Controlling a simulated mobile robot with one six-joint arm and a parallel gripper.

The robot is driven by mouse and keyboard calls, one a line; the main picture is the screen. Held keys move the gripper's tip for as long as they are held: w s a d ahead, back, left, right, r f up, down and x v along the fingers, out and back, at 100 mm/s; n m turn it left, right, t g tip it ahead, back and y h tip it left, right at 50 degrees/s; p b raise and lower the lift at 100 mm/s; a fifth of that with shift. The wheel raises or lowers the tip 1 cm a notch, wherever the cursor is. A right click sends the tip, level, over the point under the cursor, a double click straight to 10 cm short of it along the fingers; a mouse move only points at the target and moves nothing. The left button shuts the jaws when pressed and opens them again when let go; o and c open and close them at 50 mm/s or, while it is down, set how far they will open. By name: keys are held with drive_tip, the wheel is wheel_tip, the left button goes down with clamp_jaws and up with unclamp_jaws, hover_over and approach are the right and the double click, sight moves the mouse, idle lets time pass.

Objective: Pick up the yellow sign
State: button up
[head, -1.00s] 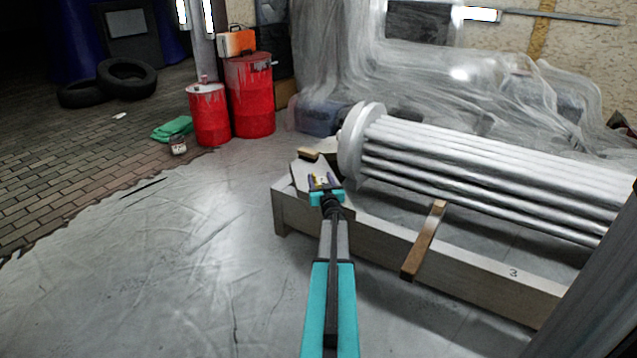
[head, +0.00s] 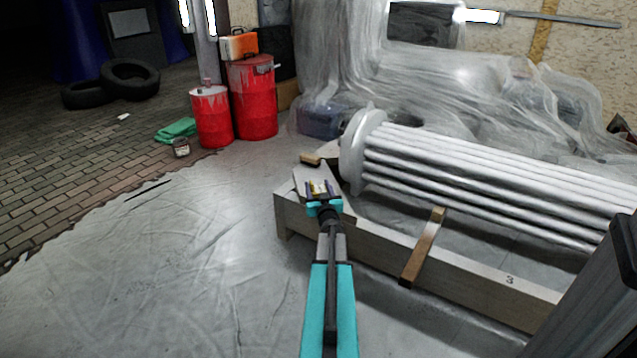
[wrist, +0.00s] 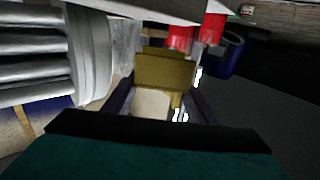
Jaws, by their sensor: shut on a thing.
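The yellow sign (wrist: 166,71) shows in the wrist view as a dull yellow panel between the two dark fingers of my gripper (wrist: 160,97). My gripper is shut on it. In the head view my gripper (head: 321,191) is at the end of the outstretched teal arm, over the near left end of the pale wooden frame.
A wooden frame (head: 460,270) bears a large bundle of pale tubes (head: 490,180) at right. Red drums (head: 252,98), a green cloth (head: 176,130) and tyres (head: 130,78) stand further back.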

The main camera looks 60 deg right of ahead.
drive_tip(key=s+a+p, duration=0.2)
drive_tip(key=s+a, duration=0.1)
drive_tip(key=a, duration=0.5)
drive_tip(key=shift+a+r, duration=0.2)
drive_tip(key=shift+r, duration=0.2)
